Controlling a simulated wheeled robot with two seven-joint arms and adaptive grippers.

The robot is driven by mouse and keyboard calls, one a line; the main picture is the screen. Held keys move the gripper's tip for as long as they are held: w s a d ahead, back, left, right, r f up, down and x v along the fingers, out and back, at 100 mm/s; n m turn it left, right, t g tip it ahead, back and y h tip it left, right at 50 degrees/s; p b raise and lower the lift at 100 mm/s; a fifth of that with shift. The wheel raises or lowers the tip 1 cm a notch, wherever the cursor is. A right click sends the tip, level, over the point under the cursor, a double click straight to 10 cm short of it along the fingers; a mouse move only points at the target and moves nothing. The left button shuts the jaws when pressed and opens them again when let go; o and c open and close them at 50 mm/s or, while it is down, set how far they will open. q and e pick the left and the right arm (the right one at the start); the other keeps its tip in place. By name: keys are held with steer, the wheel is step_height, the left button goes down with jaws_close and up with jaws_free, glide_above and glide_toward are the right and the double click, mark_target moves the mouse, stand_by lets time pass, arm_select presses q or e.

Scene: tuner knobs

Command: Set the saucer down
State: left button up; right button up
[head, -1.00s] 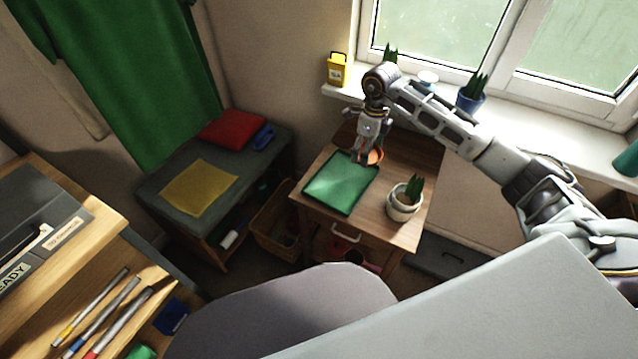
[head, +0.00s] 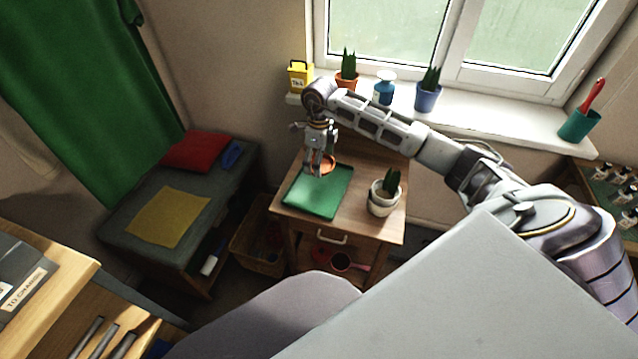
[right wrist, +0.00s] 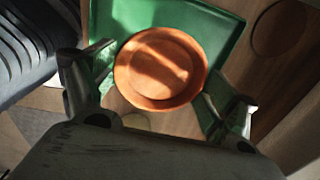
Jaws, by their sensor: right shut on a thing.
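The saucer is a shallow round terracotta dish (right wrist: 160,65), level and right side up in the right wrist view. My right gripper (head: 317,172) is shut on it, with a finger at each side of its rim in the wrist view. In the head view the saucer (head: 328,166) shows behind the fingers, at the back edge of the green tray (head: 312,205). The tray (right wrist: 220,28) lies under and around it in the wrist view. I cannot tell whether the saucer touches the tray. My left gripper is not in view.
A potted plant in a white pot (head: 383,200) stands on the wooden cabinet (head: 290,218), right of the tray. The windowsill behind (head: 460,120) holds more pots and a yellow box (head: 300,77). A grey bench (head: 120,228) with red and yellow cloths is at left.

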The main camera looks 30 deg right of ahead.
glide_above(320, 186)
step_height(320, 186, down, 5)
steer(key=shift+a+r, duration=0.1)
steer(key=shift+r, duration=0.1)
steer(key=shift+w+f, duration=0.1)
steer(key=shift+f, duration=0.35)
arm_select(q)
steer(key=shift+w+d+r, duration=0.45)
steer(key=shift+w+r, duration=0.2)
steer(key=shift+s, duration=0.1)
arm_select(e)
steer(key=shift+f, duration=0.25)
step_height(320, 186, down, 2)
steer(key=shift+f+b, duration=0.25)
steer(key=shift+b, duration=0.15)
steer(key=shift+f, duration=0.35)
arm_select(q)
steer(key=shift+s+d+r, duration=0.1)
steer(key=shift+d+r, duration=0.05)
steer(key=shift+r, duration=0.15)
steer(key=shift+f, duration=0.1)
arm_select(e)
steer(key=shift+f, duration=0.1)
